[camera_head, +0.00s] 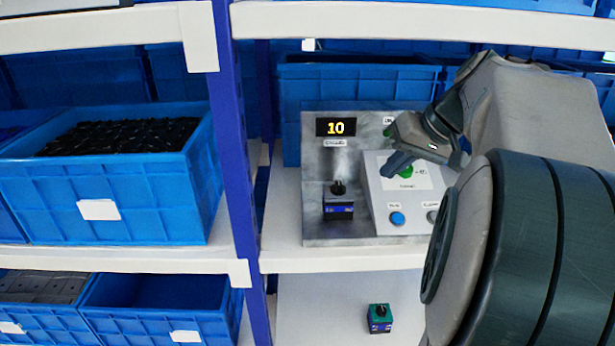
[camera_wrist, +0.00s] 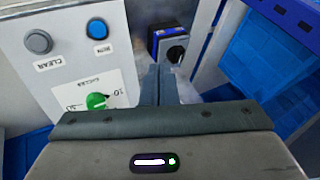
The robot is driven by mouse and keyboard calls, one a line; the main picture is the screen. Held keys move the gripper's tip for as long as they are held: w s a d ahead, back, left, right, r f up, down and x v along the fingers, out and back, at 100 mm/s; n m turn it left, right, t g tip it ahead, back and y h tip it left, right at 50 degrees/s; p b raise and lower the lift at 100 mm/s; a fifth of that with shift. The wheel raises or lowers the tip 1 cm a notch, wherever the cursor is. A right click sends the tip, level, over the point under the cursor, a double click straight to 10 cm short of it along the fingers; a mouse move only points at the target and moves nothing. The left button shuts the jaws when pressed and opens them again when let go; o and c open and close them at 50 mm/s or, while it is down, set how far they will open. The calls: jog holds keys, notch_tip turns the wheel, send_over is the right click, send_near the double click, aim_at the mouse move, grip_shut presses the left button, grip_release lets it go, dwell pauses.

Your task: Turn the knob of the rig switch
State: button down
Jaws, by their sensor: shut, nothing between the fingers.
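A grey metal rig (camera_head: 318,231) stands on the middle shelf. A blue and black switch box with a black knob (camera_head: 338,187) stands to the left of the panel; the black knob (camera_wrist: 176,54) also shows beyond my fingertips in the wrist view. My gripper (camera_head: 391,170) is shut and empty in front of the panel (camera_wrist: 160,70). I see no contact with either knob.
A display (camera_head: 335,127) on the rig reads 10. The panel has a blue button (camera_head: 397,218) and a grey button (camera_head: 433,217). A green and black module (camera_head: 379,318) sits on the lower shelf. A blue post (camera_head: 233,120) and blue bins (camera_head: 118,180) stand left.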

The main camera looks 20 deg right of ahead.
aim_at(345, 192)
jog(key=shift+t, duration=0.4)
jog(key=w+f, duration=0.1)
jog(key=f, duration=0.1)
jog(key=w+f, duration=0.4)
jog(key=f, duration=0.1)
jog(key=shift+w, duration=0.1)
jog(key=shift+w+a+f+p, duration=0.1)
jog(key=shift+w+a+p, duration=0.2)
jog(key=shift+a, duration=0.7)
jog(key=shift+w+a+p, duration=0.2)
jog(key=shift+w+a, duration=0.15)
jog(key=shift+a, duration=0.6)
